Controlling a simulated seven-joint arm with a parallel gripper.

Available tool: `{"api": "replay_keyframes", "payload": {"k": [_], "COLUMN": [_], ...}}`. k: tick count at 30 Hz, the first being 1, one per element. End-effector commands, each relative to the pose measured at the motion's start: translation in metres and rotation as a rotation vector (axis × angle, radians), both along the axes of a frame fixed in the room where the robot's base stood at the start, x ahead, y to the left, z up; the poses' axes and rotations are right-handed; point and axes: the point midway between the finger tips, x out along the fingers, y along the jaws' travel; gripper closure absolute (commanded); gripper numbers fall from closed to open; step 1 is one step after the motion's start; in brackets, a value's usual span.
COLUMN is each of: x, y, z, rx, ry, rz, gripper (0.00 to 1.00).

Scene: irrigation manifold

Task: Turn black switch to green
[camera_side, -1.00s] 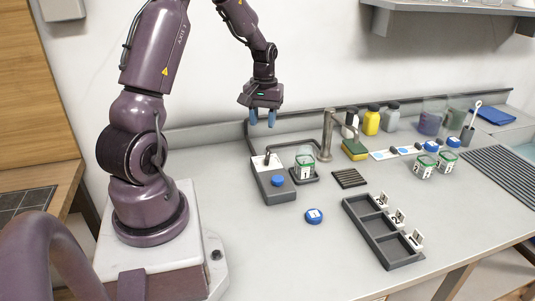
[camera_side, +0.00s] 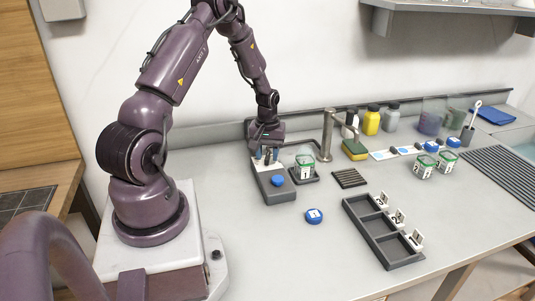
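A dark grey box (camera_side: 275,190) stands on the counter with a white panel (camera_side: 262,165) at its back end and a blue round knob (camera_side: 277,181) near its front. The black switch (camera_side: 267,157) is a small dark shape on the white panel, mostly hidden by my gripper. No green mark for the switch can be made out.
A glass jar with a green rim (camera_side: 304,168) stands on a dark pad just right of the box, and a tap (camera_side: 327,135) rises behind it. A blue lid (camera_side: 314,216) and a grey compartment tray (camera_side: 380,235) lie in front. The counter left of the box is clear.

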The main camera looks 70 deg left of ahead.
Motion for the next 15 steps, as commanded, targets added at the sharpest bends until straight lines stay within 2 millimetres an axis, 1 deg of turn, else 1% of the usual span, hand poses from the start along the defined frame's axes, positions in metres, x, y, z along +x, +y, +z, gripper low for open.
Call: {"api": "replay_keyframes", "payload": {"k": [3,9,10,11,12,15], "x": [0.0001,0.0002,0.0002,0.0002,0.0002,0.0002], "y": [0.0003,0.0002,0.0002,0.0002,0.0002,0.0001], "z": [-0.0033,-0.0034,-0.0033,-0.0033,-0.0033,-0.0032], "rx": [0.001,0.001,0.001,0.001,0.001,0.001], "ry": [0.000,0.000,0.000,0.000,0.000,0.000], "rz": [0.000,0.000,0.000,0.000,0.000,0.000], "gripper": [0.62,0.62,0.64,0.71,0.80,1.00]}}
